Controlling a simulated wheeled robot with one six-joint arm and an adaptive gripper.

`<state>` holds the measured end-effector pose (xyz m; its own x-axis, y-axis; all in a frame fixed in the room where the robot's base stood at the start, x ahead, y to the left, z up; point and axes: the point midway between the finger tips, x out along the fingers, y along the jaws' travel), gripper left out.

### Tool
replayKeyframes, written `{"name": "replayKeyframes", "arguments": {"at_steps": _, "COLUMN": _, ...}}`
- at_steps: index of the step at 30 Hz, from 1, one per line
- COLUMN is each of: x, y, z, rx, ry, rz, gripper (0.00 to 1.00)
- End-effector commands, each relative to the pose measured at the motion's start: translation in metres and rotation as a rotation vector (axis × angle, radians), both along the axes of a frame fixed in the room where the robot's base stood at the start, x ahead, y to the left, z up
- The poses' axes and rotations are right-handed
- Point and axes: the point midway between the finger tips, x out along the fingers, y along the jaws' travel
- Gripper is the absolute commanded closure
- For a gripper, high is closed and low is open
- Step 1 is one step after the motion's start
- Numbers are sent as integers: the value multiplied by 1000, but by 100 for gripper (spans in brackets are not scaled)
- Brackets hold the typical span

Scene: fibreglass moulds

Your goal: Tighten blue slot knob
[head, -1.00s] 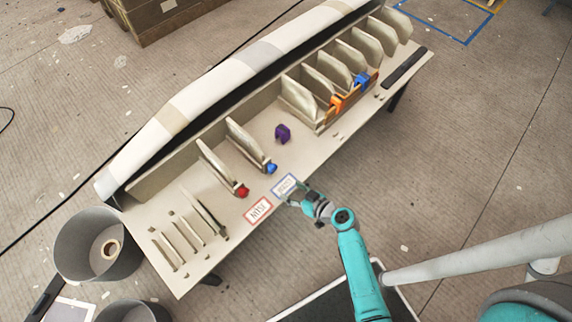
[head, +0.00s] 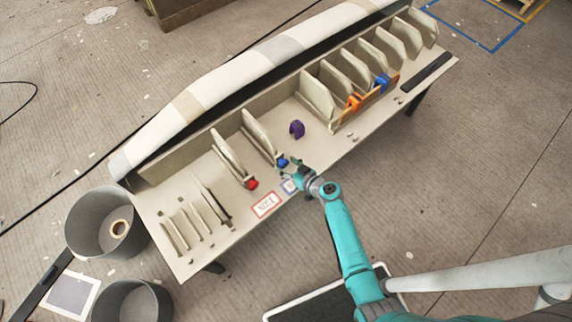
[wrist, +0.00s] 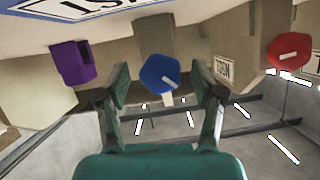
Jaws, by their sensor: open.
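The blue knob (head: 283,161) sits at the front end of an upright plate on the table. In the wrist view the blue knob (wrist: 160,74) is a faceted disc with a pale slot mark, centred between my fingers. My gripper (head: 290,168) is right at the blue knob in the head view. In the wrist view my gripper (wrist: 163,78) is open, with one finger on each side of the knob and a visible gap to each. A red knob (head: 252,183) sits on the neighbouring plate to the left and also shows in the wrist view (wrist: 289,50).
A purple piece (head: 297,129) lies on the table right of the blue knob. Orange (head: 353,102) and blue (head: 382,82) clamps are farther right along the slotted plates. A red-framed label (head: 265,205) lies near the table's front edge. Grey bins (head: 85,232) stand at left.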

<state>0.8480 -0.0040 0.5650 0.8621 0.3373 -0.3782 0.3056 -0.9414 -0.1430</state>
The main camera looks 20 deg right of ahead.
Motion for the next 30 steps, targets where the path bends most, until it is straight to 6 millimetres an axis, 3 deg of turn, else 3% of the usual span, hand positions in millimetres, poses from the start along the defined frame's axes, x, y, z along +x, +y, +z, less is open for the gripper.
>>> {"name": "replayKeyframes", "arguments": {"at_steps": 11, "x": 5, "y": 3, "z": -3, "rx": 0, "ry": 0, "rz": 1, "gripper": 32}}
{"name": "replayKeyframes", "arguments": {"at_steps": 19, "x": 5, "y": 2, "z": -3, "rx": 0, "ry": 1, "rz": 0, "gripper": 93}}
{"name": "replayKeyframes", "arguments": {"at_steps": 30, "x": 5, "y": 2, "z": -2, "rx": 52, "ry": 17, "rz": 0, "gripper": 93}}
